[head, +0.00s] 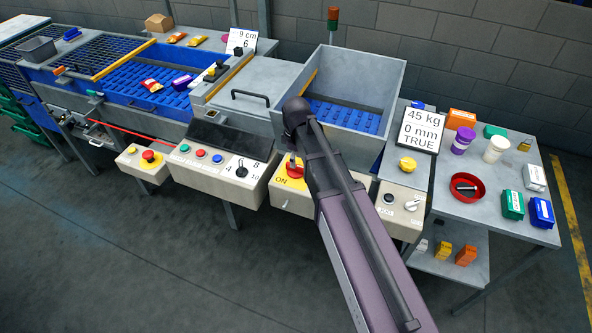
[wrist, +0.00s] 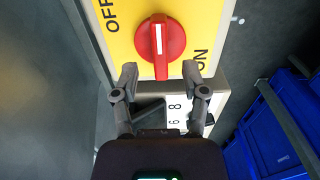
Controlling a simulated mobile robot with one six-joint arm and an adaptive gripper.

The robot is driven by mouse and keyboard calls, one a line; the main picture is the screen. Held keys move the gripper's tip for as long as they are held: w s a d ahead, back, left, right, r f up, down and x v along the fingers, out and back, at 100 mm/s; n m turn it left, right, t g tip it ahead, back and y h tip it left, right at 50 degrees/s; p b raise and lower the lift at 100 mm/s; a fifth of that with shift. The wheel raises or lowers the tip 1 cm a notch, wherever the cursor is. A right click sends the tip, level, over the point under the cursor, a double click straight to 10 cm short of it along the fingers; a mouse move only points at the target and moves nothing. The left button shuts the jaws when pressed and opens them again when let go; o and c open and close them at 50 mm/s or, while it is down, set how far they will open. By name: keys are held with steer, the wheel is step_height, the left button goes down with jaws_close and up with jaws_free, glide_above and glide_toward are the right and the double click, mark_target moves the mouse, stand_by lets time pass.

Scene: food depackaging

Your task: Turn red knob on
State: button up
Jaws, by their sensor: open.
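The red knob (wrist: 160,45) sits on a yellow plate (wrist: 120,45) marked OFF at upper left and ON at right in the wrist view. Its white line runs up and down the picture, and its grip bar points down between my fingers. My gripper (wrist: 160,71) is open, with one finger on each side of the bar. Gaps show between fingers and knob; I cannot tell their depth. In the head view the knob (head: 292,168) shows beside my arm, on the front panel below the grey hopper. My arm covers part of the plate and most of my gripper there.
Left of it are a dial (head: 241,171) and several coloured buttons; a red emergency button (head: 149,155) is farther left. Right are a black-and-white switch panel (head: 402,205) and a yellow knob (head: 407,164). A side table (head: 500,215) holds a red bowl (head: 467,187) and small boxes.

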steer(key=shift+f+b, duration=1.5)
steer(key=shift+f, duration=0.3)
jaws_close()
